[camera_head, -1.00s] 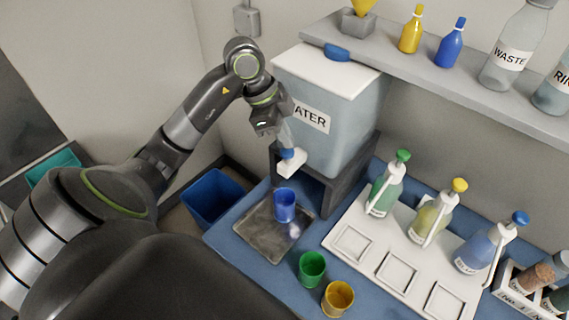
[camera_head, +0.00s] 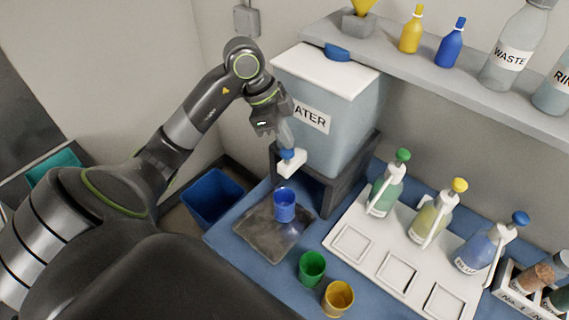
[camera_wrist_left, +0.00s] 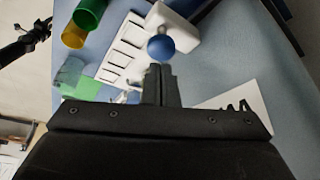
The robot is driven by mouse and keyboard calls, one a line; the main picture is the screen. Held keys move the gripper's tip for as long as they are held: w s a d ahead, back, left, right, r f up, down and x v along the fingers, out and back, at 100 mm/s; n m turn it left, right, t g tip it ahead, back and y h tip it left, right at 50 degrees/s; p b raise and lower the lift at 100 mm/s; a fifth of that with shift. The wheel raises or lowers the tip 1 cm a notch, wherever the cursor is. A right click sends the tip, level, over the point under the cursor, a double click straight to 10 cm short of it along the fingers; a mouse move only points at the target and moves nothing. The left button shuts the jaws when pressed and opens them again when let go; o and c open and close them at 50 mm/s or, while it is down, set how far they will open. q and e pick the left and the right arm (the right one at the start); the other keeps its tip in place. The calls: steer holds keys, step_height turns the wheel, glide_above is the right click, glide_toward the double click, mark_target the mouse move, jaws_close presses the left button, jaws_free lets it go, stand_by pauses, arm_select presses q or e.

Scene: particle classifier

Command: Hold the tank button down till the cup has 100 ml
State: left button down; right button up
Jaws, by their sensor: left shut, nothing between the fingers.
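The water tank (camera_head: 345,112) stands on a dark stand at the back of the bench. Its white spout (camera_head: 291,165) carries a round blue button (camera_head: 287,154), which also shows in the left wrist view (camera_wrist_left: 160,47). My left gripper (camera_head: 288,143) is shut and empty, its tips right at the button from above; I cannot tell whether the button is pressed in. The blue cup (camera_head: 285,207) stands upright on the grey tray under the spout. Its water level cannot be read. A dark jointed shape in the left wrist view, likely my right gripper (camera_wrist_left: 30,38), is too small to read.
A green cup (camera_head: 311,268) and a yellow cup (camera_head: 338,298) stand in front of the tray (camera_head: 262,241). A white rack (camera_head: 372,258) with pump bottles is to the right. A shelf (camera_head: 440,79) with bottles hangs above. A blue bin (camera_head: 212,195) is at left.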

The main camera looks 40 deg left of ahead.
arm_select(q)
steer(key=shift+f, duration=0.15)
steer(key=shift+f+b, duration=1)
steer(key=shift+f, duration=0.2)
steer(key=shift+r, duration=0.1)
stand_by(0.8)
step_height(320, 180, up, 7)
steer(key=p, duration=0.6)
steer(key=shift+p, duration=0.4)
stand_by(0.8)
